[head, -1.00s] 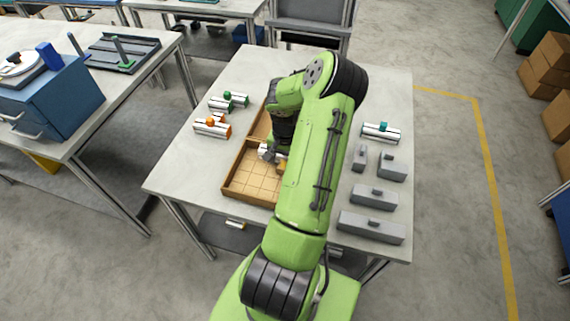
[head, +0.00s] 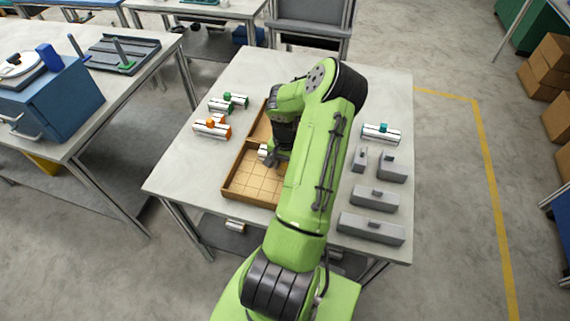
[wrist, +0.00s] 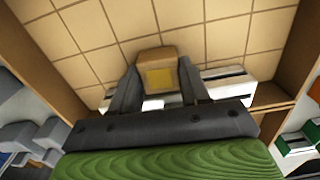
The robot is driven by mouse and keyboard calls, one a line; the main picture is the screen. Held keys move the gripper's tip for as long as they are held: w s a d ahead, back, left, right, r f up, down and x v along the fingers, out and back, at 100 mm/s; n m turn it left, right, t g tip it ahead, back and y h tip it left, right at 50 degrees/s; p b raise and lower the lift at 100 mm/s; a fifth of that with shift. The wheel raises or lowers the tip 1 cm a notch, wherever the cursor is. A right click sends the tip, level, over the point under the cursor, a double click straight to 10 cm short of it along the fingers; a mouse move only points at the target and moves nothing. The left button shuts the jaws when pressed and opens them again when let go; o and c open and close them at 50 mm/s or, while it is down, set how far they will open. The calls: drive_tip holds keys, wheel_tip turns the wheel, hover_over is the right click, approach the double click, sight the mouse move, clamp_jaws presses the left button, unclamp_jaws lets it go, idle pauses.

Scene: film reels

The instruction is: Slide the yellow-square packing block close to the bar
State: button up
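The yellow-square packing block (wrist: 225,92) is white with dark stripes and has a tan knob (wrist: 157,68) with a yellow square on top. It lies in the wooden tray (head: 250,200), and its white end (head: 262,151) shows in the head view beside the bar (head: 256,142), the tray's wooden divider. My gripper (wrist: 157,70) has its fingers on both sides of the knob and appears closed on it. In the wrist view, part of the bar (wrist: 272,107) shows near the block's right end. The fingers and palm hide much of the block, so any contact with the bar cannot be told.
The gridded tray floor in front of the block is bare. Orange-knobbed (head: 212,127) and green-knobbed (head: 229,101) blocks lie left of the tray. A teal-knobbed block (head: 381,134) and several grey blocks (head: 374,198) lie on the table's right side.

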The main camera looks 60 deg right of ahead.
sight(285, 166)
drive_tip(key=o, duration=0.5)
wheel_tip(285, 166, up, 16)
drive_tip(key=shift+f+p, duration=0.1)
drive_tip(key=shift+p, duration=1)
drive_tip(key=shift+c, duration=0.5)
